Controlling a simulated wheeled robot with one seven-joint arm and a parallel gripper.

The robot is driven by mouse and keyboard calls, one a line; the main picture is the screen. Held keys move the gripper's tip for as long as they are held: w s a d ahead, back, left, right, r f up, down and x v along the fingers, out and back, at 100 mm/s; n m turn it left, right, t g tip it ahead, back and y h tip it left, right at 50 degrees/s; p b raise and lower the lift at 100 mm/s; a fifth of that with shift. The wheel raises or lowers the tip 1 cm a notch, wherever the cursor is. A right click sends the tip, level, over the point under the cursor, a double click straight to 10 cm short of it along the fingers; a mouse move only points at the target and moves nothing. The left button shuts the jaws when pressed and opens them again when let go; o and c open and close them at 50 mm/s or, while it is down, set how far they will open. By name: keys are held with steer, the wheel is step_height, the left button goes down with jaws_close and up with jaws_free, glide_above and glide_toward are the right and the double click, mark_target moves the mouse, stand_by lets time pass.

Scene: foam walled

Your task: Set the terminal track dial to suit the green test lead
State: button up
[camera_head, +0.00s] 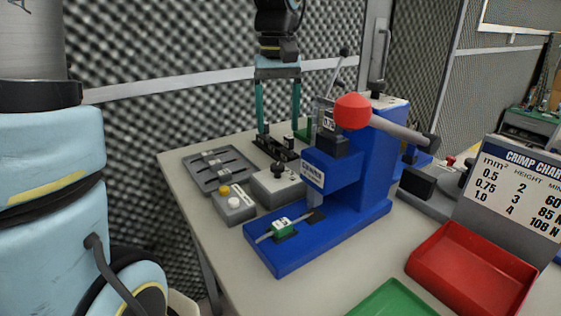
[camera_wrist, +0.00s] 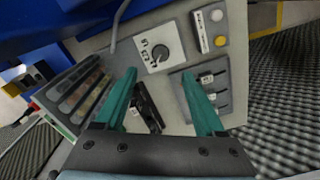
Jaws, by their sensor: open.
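The blue press (camera_head: 345,185) has a red ball (camera_head: 352,110) on its lever. A green piece with a pale label and a grey wire, seemingly the green test lead (camera_head: 284,230), lies on its base; the label is too small to read. Behind it stands a grey box with a black dial knob (camera_head: 278,170). In the wrist view the dial (camera_wrist: 159,53) sits on a white numbered plate; its exact setting is unclear. My gripper (camera_head: 278,130) is open and empty, pointing down behind the dial box. Its teal fingertips (camera_wrist: 159,74) show apart, near the dial box's edge.
A button box (camera_head: 235,204) stands left of the dial and a slotted grey tray (camera_head: 219,169) behind it. A black fixture (camera_wrist: 147,108) lies under my fingers. A crimp chart (camera_head: 508,195) lists 0.5, 0.75 and 1.0. Red (camera_head: 470,268) and green (camera_head: 392,300) trays sit in front.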

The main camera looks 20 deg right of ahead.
mark_target(277, 165)
step_height(277, 165, down, 10)
steer(key=shift+r, duration=0.1)
steer(key=shift+c, duration=0.4)
steer(key=shift+a, duration=0.1)
jaws_close()
